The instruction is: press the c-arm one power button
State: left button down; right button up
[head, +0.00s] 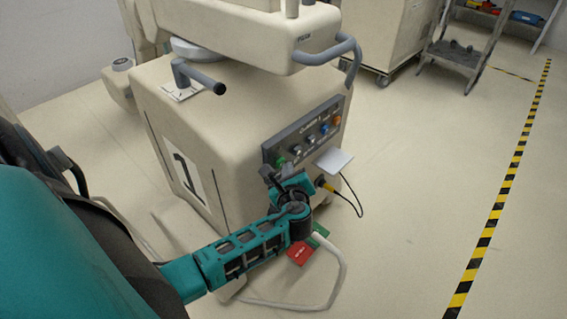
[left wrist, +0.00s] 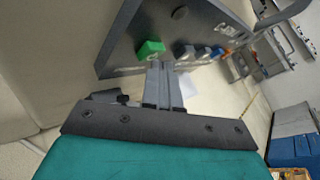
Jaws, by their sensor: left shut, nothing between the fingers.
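The c-arm one cart (head: 225,130) is a cream cabinet with a large "1" label on its side. Its dark control panel (head: 303,130) carries a green button (head: 281,161) at the near end, then grey, blue and orange ones. The green button also shows in the left wrist view (left wrist: 150,48), standing out from the panel. My left gripper (head: 267,171) is shut and empty, just in front of the panel's green end. In the left wrist view its fingertips (left wrist: 163,66) are close beside the green button; whether they touch it I cannot tell. My right gripper is not in view.
A small white shelf (head: 333,160) and a plug with a black cable (head: 325,184) sit below the panel, right of my gripper. Red and green pedals (head: 300,252) lie on the floor. A grey handle (head: 330,52) overhangs the panel. Open floor lies right.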

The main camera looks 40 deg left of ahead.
pick_arm(q)
jog(key=shift+a, duration=0.2)
jog(key=shift+d, duration=0.7)
jog(key=d, duration=0.6)
jog(key=shift+s+p, duration=0.3)
jog(key=shift+p, duration=0.05)
dwell(0.4)
